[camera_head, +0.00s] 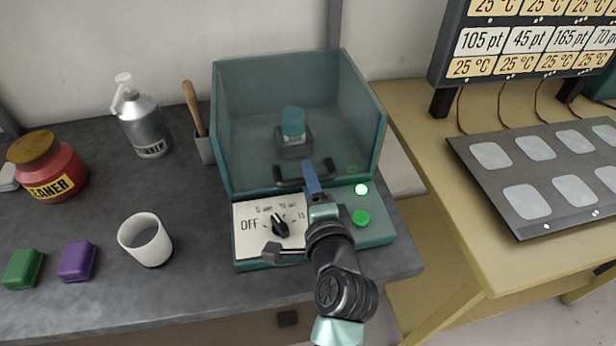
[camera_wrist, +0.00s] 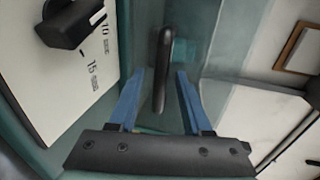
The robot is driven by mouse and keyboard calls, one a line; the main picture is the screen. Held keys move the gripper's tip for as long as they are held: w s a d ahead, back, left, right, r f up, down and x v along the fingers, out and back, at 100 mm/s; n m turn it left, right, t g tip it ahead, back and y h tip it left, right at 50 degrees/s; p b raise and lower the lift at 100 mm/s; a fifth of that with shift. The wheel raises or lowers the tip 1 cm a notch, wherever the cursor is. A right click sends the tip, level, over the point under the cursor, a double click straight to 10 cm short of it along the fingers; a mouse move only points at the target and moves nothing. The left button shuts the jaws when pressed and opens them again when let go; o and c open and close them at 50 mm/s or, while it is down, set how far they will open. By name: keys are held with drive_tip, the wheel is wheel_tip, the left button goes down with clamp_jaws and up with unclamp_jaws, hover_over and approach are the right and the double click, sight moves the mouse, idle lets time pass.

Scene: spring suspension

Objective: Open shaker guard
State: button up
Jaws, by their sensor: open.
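The shaker (camera_head: 378,236) is a teal machine with a clear teal-tinted guard (camera_head: 235,120). The guard stands closed around the platform, with its dark bar handle (camera_head: 287,185) low on the front. My gripper (camera_head: 312,180) is at the right part of this handle. In the wrist view, my gripper (camera_wrist: 160,74) is open, with one blue finger on each side of the dark handle (camera_wrist: 164,50). I cannot tell whether either finger touches it. A teal-capped container (camera_head: 293,122) shows inside the guard. My arm hides part of the front panel.
A dial marked OFF (camera_head: 280,226) and lit green buttons (camera_head: 361,218) sit on the shaker's front. A white cup (camera_head: 146,240), metal bottle (camera_head: 144,125) and red jar (camera_head: 55,175) stand left. A yellow table (camera_head: 420,130) stands right.

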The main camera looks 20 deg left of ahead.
drive_tip(key=shift+w+a+f, duration=0.1)
drive_tip(key=shift+w+a, duration=0.15)
drive_tip(key=shift+w, duration=0.1)
clamp_jaws()
idle(1.3)
